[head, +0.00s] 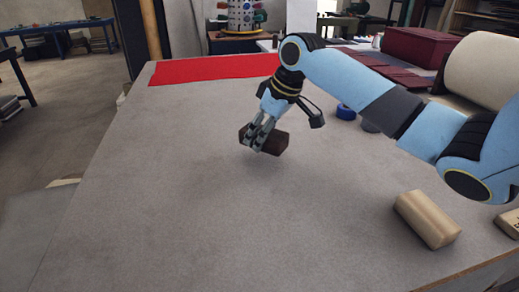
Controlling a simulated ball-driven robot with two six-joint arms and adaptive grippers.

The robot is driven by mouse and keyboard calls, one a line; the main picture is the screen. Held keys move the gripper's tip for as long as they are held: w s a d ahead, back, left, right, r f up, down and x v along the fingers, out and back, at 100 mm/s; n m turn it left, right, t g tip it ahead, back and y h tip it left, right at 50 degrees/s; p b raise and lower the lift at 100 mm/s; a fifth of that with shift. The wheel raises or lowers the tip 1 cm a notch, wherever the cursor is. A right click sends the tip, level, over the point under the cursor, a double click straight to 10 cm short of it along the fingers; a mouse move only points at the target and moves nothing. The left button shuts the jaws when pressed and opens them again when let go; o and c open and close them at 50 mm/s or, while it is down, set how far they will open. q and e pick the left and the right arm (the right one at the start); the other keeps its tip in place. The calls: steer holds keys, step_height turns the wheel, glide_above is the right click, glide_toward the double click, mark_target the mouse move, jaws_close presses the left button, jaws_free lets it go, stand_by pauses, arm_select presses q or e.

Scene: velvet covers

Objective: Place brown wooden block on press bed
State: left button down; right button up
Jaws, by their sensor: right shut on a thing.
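My right gripper (259,141) is shut on the dark brown wooden block (279,144) near the middle of the table. The fingers cover part of the block's left half. The block looks slightly tilted in the picture, with a faint shadow under it; it seems to be just above the table, though the gap is hard to judge. I cannot make out a press bed for certain in this view. My left gripper is not in view.
The grey table (200,200) is clear around the block and to its left. A red cloth (205,70) lies at the back. A pale wooden block (428,219) is at the front right. Blue tape (346,112) and a dark red box (423,52) are beyond my arm.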

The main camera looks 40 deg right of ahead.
mark_target(260, 160)
steer(key=shift+w+a+f, duration=0.15)
steer(key=shift+w+a, duration=0.05)
steer(key=shift+a, duration=0.05)
steer(key=shift+f, duration=0.25)
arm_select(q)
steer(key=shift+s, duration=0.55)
arm_select(e)
steer(key=shift+f, duration=1.8)
steer(key=shift+f, duration=0.15)
steer(key=o, duration=1.2)
